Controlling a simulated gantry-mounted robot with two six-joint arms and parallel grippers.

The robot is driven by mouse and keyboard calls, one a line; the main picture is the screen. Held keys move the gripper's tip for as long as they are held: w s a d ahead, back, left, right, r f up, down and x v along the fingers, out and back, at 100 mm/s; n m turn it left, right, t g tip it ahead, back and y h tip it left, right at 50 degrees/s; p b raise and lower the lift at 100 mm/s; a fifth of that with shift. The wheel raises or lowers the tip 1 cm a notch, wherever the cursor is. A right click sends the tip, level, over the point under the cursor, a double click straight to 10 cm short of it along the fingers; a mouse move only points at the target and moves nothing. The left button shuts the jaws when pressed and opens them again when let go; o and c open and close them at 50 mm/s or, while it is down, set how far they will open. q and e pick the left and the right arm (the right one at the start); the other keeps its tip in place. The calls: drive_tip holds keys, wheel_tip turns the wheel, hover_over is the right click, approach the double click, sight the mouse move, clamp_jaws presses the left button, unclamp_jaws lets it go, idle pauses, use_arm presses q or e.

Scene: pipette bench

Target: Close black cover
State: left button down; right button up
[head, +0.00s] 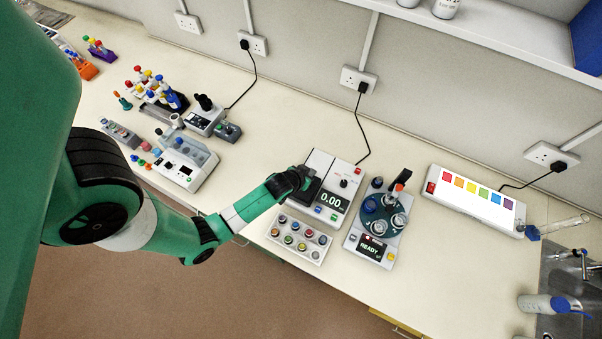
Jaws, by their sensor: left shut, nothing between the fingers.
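A white device (345,171) with a "0.00" display stands in the middle of the bench. A dark black part, likely the black cover (309,192), lies on its left side, left of the display. My left gripper (303,177) is shut and empty, at the upper left part of this device, right over or against the black part. It hides some of that part, so I cannot tell whether they touch or how far the cover is open. My right gripper is not in view.
A block of coloured caps (300,240) sits just in front of the device. A round tube device reading "READY" (372,248) stands close on its right. A strip with coloured squares (475,200) is further right. Pipette racks and small instruments (187,162) stand on the left. Free bench lies behind.

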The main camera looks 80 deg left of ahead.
use_arm(q)
drive_tip(key=p+v, duration=0.1)
drive_tip(key=v, duration=0.9)
